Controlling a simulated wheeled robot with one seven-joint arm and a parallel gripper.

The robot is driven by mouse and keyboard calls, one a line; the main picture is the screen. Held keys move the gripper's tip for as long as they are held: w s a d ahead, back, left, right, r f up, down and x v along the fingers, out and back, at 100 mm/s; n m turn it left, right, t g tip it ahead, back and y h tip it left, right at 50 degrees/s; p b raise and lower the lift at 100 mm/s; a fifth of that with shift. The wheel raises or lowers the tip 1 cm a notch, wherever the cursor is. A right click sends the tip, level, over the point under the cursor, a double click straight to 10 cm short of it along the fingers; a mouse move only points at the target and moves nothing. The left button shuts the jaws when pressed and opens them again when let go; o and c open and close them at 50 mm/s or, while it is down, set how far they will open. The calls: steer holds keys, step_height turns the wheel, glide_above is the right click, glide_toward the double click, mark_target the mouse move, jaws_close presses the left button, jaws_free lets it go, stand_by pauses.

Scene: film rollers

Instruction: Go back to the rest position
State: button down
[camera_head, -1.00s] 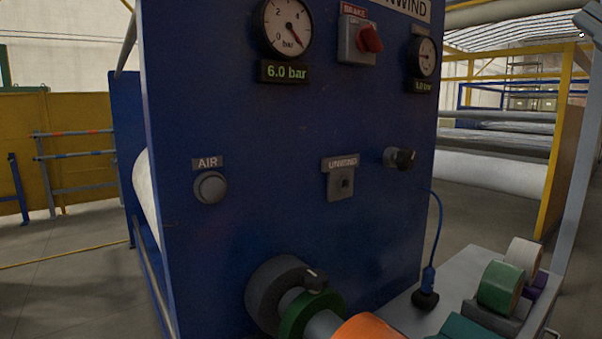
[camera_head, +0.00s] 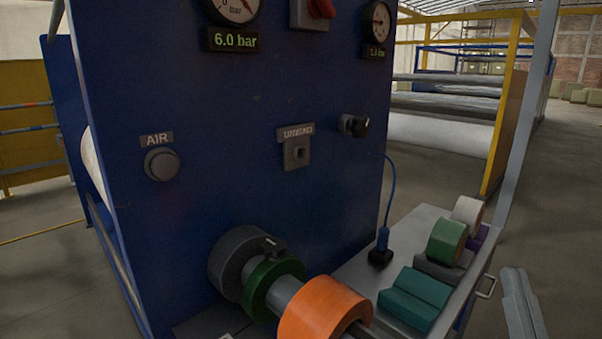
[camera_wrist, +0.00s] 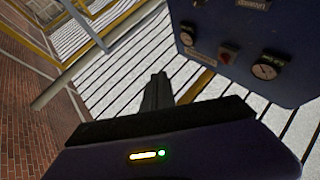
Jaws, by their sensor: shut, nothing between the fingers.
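My gripper (camera_wrist: 157,92) shows in the wrist view with its two dark fingers together, nothing between them. It points into open space, with the blue panel (camera_wrist: 255,45) tilted at the upper right, apart from the fingers.
A grey side bench (camera_head: 425,225) holds teal blocks (camera_head: 412,298), a green roll (camera_head: 446,240), a white roll (camera_head: 467,212) and a black plug (camera_head: 380,256). A grey post (camera_head: 525,120) rises at its right. Floor beyond is open; a yellow frame (camera_head: 505,110) stands behind.

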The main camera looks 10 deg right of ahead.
steer(key=s+a+f+n+g+y+p, duration=0.1)
steer(key=s+a+f+n+g+y, duration=0.1)
steer(key=s+a+f, duration=0.4)
steer(key=s+a+f+n+g+y+p, duration=0.1)
steer(key=s+a+f+g+y, duration=0.4)
steer(key=s+f, duration=1.1)
steer(key=s+a+n+g, duration=0.1)
steer(key=s, duration=0.2)
steer(key=shift+s+f+n, duration=0.15)
steer(key=shift+s+n, duration=0.15)
steer(key=shift+s, duration=0.05)
